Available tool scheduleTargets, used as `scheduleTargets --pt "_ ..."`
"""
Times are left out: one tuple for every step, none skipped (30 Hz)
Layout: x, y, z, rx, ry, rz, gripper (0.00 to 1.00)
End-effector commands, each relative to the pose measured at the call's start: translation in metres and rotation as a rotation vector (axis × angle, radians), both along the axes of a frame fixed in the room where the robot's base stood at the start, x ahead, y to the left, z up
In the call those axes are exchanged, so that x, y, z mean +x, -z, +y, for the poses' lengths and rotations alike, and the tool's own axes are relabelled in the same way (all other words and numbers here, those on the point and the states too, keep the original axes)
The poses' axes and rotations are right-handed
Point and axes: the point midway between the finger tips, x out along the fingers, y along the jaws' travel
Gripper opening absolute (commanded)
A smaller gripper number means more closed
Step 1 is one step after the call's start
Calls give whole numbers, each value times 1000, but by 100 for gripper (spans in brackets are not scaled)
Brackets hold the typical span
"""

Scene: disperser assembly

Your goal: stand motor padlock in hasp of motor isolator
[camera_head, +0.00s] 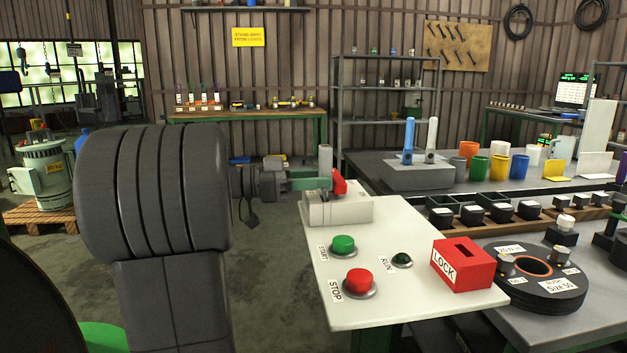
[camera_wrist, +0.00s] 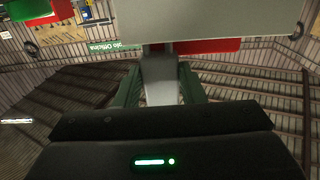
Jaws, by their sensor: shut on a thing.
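The motor isolator (camera_head: 350,209) is a pale box with a thin grey upright (camera_head: 325,156), at the far left corner of the white panel. My gripper (camera_head: 318,181) reaches in from the left, level, its green fingers at the upright. A red part (camera_head: 339,181) sits tilted just right of the fingertips. In the wrist view the fingers (camera_wrist: 160,82) are shut on a grey piece (camera_wrist: 158,75) between them. A grey plate (camera_wrist: 210,20) and a red part (camera_wrist: 210,46) lie beyond. I cannot tell whether the red part is the padlock or the isolator's handle; the hasp is not clear.
The white panel (camera_head: 400,290) carries a green START button (camera_head: 343,244), a red STOP button (camera_head: 359,281), a RUN lamp (camera_head: 402,260) and a red LOCK box (camera_head: 463,265). A round dark fixture (camera_head: 530,290) and a bench with several coloured cups (camera_head: 500,167) stand to the right.

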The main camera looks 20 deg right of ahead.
Motion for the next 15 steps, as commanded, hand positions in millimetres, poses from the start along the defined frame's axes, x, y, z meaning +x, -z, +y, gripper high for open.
scheduleTargets --pt "0 2 0 0 0 -1 9" --pt "0 3 0 0 0 -1 9" --pt "0 3 0 0 0 -1 9" --pt "0 4 0 0 0 -1 9" --pt "0 5 0 0 0 -1 9" --pt "0 6 0 0 0 -1 9" --pt "0 6 0 0 0 -1 9" --pt "0 7 0 0 0 -1 9" --pt "0 8 0 0 0 -1 9" --pt "0 8 0 0 0 -1 9" --pt "0 9 0 0 0 -1 9" --pt "0 10 0 0 0 -1 9" --pt "0 10 0 0 0 -1 9" --pt "0 11 0 0 0 -1 9" --pt "0 12 0 0 0 -1 9"
